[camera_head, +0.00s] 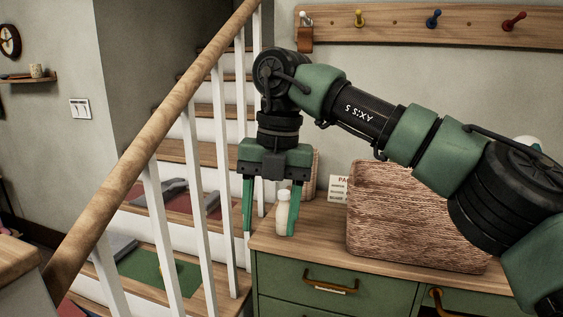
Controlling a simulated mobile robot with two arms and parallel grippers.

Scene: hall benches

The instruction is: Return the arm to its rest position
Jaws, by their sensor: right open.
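My right arm reaches in from the right side, bent, with its upper links (425,145) crossing in front of the wall. Its right gripper (270,233) points down at the left end of the green cabinet's wooden top (330,245). Its two green fingers are spread apart, and nothing is held between them. A small white bottle (282,212) shows close beside the finger on the right, partly covered by it; I cannot tell whether they touch. My left gripper is not in view.
A large woven basket (405,215) stands on the cabinet top under my arm. A small notice (338,188) is behind it. A wooden handrail (150,140) with white balusters and stairs lies left. A peg rail (450,25) hangs above.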

